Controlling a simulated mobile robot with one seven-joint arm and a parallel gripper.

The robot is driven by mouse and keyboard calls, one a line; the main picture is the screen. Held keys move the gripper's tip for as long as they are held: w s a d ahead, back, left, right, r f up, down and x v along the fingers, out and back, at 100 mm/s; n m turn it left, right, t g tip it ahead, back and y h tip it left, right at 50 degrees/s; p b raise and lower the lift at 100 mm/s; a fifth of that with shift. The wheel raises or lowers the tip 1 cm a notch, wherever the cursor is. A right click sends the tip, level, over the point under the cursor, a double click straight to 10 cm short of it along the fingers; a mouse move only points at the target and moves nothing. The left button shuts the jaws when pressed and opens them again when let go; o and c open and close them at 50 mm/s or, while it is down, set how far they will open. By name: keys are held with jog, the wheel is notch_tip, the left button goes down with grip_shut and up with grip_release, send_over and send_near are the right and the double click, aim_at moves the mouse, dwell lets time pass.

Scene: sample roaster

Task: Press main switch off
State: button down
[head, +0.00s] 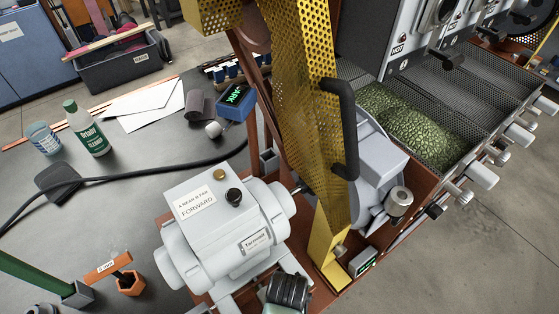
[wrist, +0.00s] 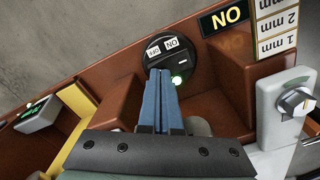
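The main switch (wrist: 166,48) shows in the wrist view as a round black face on a red-brown panel, with white OFF and ON labels side by side. The fingers hide part of the face. I cannot make out the switch in the head view.
In the wrist view a grey knob box (wrist: 284,110) stands right, a NO sign (wrist: 228,17) above it, and a small display box (wrist: 38,114) left. The head view shows a grey motor (head: 225,230) and a yellow perforated guard (head: 310,120).

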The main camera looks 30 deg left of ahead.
jog(key=shift+f, duration=0.35)
jog(key=shift+r, duration=0.2)
notch_tip(320, 180, up, 7)
jog(key=p, duration=0.7)
jog(key=shift+f, duration=0.15)
